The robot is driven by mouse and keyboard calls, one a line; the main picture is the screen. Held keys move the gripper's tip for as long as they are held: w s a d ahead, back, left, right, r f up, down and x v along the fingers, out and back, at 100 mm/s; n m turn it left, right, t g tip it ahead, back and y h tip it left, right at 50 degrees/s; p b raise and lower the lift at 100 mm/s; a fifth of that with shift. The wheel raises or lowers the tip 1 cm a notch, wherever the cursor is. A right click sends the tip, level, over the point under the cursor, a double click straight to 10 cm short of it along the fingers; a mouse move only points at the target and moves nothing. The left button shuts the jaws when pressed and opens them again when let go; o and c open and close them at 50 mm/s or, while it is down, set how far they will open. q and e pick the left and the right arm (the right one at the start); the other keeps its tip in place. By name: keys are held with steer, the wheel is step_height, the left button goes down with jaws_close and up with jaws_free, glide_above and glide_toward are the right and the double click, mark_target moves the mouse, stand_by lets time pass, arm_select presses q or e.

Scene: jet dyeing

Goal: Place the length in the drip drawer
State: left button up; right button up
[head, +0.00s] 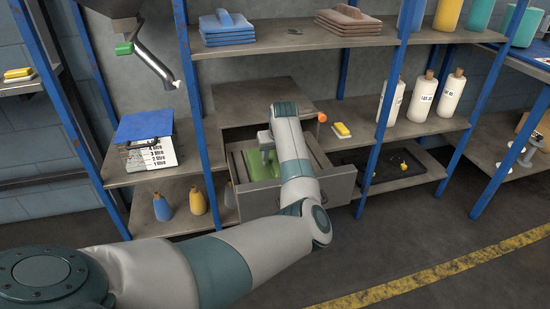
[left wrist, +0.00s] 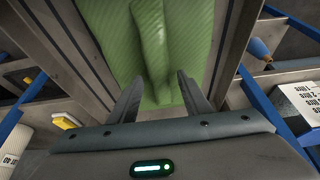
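The green length (head: 262,165) lies in the open drip drawer (head: 258,203) under the shelf unit; my left arm hides part of both. In the left wrist view the length (left wrist: 105,35) is ribbed green cloth with a raised fold (left wrist: 153,45) along its middle. My left gripper (head: 267,152) is above the length, inside the drawer's outline. In the left wrist view its two fingers (left wrist: 160,78) stand apart, one on each side of the fold's near end. Gaps show between fingers and fold. My right gripper is not in view.
A box with a blue lid (head: 146,127) and several bottles (head: 197,201) stand left of the drawer. A yellow sponge (head: 341,130), white bottles (head: 422,96) and a black tray (head: 385,165) are to the right. Blue uprights (head: 396,80) frame the shelves. The floor in front is clear.

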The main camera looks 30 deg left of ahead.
arm_select(q)
steer(key=shift+r, duration=0.1)
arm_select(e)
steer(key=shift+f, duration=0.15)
arm_select(q)
steer(key=shift+s+d+r, duration=0.1)
steer(key=shift+d+r, duration=0.05)
steer(key=shift+r, duration=0.45)
steer(key=p+v, duration=0.1)
steer(key=v, duration=1)
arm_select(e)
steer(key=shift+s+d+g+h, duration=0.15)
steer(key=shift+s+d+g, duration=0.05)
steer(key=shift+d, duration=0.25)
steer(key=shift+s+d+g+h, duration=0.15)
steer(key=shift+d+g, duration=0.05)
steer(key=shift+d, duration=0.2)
arm_select(q)
steer(key=shift+s+f, duration=0.1)
steer(key=shift+f, duration=0.05)
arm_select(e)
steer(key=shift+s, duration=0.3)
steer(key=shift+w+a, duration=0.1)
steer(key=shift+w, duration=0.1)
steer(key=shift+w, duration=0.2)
arm_select(q)
steer(key=shift+c, duration=0.5)
